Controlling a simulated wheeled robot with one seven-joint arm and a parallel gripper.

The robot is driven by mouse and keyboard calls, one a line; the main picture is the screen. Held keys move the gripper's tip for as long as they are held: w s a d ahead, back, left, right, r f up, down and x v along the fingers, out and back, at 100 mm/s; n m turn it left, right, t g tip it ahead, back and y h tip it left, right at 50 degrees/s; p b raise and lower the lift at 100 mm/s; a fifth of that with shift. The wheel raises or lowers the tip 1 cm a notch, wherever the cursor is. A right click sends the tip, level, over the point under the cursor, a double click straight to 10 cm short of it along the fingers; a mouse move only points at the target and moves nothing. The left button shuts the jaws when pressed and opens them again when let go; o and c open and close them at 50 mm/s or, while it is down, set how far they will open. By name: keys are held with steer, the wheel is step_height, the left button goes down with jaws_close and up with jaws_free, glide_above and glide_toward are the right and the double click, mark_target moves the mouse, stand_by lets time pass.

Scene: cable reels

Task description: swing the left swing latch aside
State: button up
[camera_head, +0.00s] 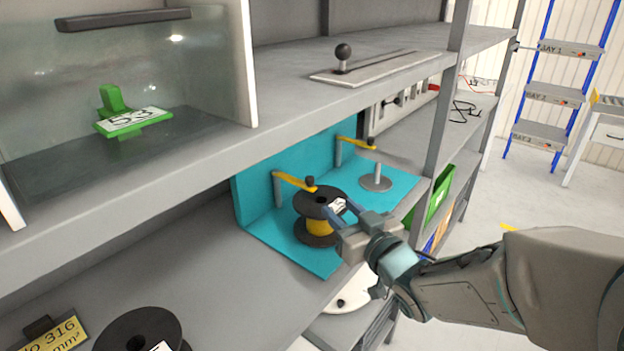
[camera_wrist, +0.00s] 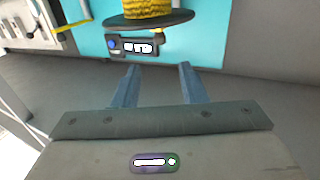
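The left swing latch (camera_head: 292,181) is a yellow arm on a grey post with a black knob at its end. Its arm reaches out over the top of a black reel (camera_head: 316,240) wound with yellow cable, which stands on the cyan fixture (camera_head: 290,246). My gripper (camera_head: 342,207) is at the right side of this reel, lower than the knob and apart from the latch. In the wrist view, my gripper (camera_wrist: 156,72) is open with nothing between its fingers. The reel's yellow winding (camera_wrist: 148,8) and a dark tag (camera_wrist: 135,46) show beyond them.
A second yellow latch (camera_head: 355,142) stands farther back, near an empty spindle (camera_head: 377,178) on a round base. The upper shelf (camera_head: 290,95) overhangs the fixture's left side. A grey shelf upright (camera_head: 441,120) stands at the right. Another black reel (camera_head: 140,328) is at lower left.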

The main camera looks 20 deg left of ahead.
mark_target(312, 182)
steer(key=p+x, duration=0.2)
steer(key=x, duration=1.1)
steer(key=shift+w+a, duration=0.2)
steer(key=shift+w, duration=0.05)
jaws_close()
